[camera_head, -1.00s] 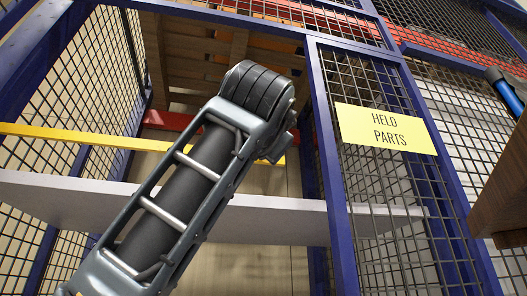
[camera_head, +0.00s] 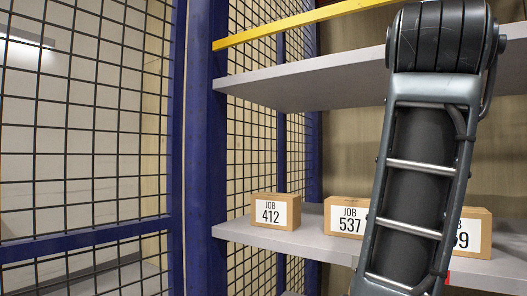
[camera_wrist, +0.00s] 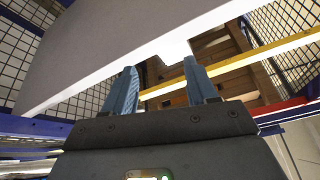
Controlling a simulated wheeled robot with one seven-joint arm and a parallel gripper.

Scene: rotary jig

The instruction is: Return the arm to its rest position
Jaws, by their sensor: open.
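My gripper (camera_wrist: 160,68) shows in the wrist view with its two blue-grey fingers apart and nothing between them. It points up toward the edge of a pale shelf board (camera_wrist: 120,40), close to it in the picture; whether it touches cannot be told. In the head view my arm rises at the right, in front of the shelving, and my gripper is out of sight there.
The head view shows a blue cage post (camera_head: 205,150), mesh at the left, an upper shelf (camera_head: 300,84) and yellow bar (camera_head: 290,25). The lower shelf (camera_head: 290,240) holds boxes marked JOB 412 (camera_head: 275,211) and JOB 537 (camera_head: 346,217); my arm partly hides another box (camera_head: 473,232).

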